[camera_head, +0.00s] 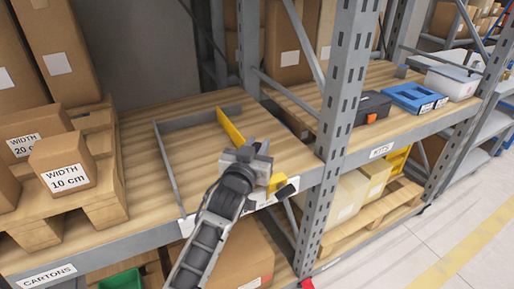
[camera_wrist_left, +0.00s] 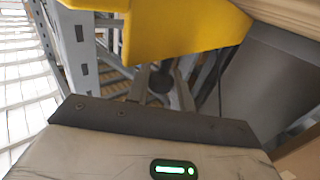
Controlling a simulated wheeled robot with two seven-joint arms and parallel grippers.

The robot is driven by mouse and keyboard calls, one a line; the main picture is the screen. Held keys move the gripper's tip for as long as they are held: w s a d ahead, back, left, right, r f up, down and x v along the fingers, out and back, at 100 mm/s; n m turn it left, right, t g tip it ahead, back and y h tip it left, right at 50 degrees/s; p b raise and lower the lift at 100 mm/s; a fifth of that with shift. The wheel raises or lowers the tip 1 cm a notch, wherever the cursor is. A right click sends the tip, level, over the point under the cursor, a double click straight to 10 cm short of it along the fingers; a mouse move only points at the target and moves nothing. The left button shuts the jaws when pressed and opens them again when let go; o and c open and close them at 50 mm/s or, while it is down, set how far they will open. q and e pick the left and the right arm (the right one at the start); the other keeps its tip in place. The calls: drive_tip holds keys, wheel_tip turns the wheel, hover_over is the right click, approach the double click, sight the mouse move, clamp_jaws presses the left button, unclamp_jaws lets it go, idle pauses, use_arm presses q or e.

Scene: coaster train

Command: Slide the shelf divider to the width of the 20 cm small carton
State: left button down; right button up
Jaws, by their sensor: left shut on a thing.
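The yellow shelf divider (camera_head: 229,127) stands on the wooden shelf board, at the right end of a grey back rail (camera_head: 198,117). A thin grey side bar (camera_head: 168,165) stands to its left, with bare board between them. My left gripper (camera_head: 262,161) is shut on the divider near the shelf's front edge and hides its middle. Yellow also shows large in the left wrist view (camera_wrist_left: 185,28). The carton marked 20 cm (camera_head: 32,128) sits at the left, partly hidden by the carton marked 10 cm (camera_head: 62,160). My right gripper is in neither view.
A grey upright post (camera_head: 345,80) rises right of my left gripper. Beyond it are a black case (camera_head: 371,107) and a blue tray (camera_head: 412,97).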

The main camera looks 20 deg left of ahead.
use_arm(q)
drive_tip(key=c, duration=1.3)
unclamp_jaws()
drive_tip(key=shift+o, duration=0.2)
drive_tip(key=s, duration=0.6)
drive_tip(key=shift+s+d+f, duration=0.1)
drive_tip(key=shift+s+d, duration=0.15)
drive_tip(key=shift+s+b, duration=0.3)
drive_tip(key=shift+s, duration=0.25)
